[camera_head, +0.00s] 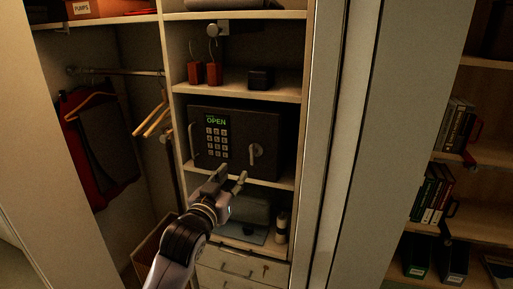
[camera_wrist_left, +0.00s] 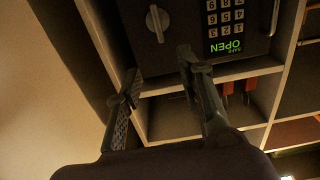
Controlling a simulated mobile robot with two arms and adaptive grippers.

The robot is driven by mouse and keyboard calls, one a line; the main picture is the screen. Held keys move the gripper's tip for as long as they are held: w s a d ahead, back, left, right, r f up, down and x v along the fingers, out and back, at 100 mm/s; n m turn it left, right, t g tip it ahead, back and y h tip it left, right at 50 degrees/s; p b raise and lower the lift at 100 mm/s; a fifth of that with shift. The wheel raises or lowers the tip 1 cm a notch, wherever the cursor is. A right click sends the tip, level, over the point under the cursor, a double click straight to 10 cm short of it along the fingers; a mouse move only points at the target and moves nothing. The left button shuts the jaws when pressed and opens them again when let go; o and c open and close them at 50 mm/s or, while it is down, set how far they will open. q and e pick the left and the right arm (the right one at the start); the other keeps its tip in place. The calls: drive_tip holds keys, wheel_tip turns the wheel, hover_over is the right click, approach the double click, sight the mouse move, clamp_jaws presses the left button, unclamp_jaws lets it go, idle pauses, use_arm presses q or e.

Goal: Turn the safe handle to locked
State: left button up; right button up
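A dark safe (camera_head: 268,130) stands on a middle shelf of the closet, its door face toward me. Its green display (camera_head: 216,121) reads OPEN above a keypad. The turning handle (camera_head: 252,154) is at the right of the door, its lever roughly upright. It also shows in the upside-down left wrist view (camera_wrist_left: 157,20). My left gripper (camera_head: 231,177) is just below and in front of the safe. It is open and empty, its fingertips short of the handle in the left wrist view (camera_wrist_left: 158,74). My right gripper is not in view.
A vertical pull bar (camera_head: 193,146) is at the safe's left. Red padlocks (camera_head: 204,73) and a small dark box (camera_head: 260,78) sit on the shelf above. A bottle (camera_head: 282,227) stands below. Clothes hang left; a pale panel (camera_head: 375,130) stands right.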

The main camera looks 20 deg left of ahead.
use_arm(q)
drive_tip(key=p, duration=0.1)
approach(251, 150)
drive_tip(key=w+p, duration=0.1)
drive_tip(key=w, duration=0.3)
drive_tip(key=w+p, duration=0.1)
drive_tip(key=w, duration=0.4)
drive_tip(key=shift+w+d+r, duration=0.1)
drive_tip(key=shift+w+d, duration=0.1)
drive_tip(key=shift+w, duration=0.8)
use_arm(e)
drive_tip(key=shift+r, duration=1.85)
use_arm(q)
drive_tip(key=shift+c, duration=0.2)
clamp_jaws()
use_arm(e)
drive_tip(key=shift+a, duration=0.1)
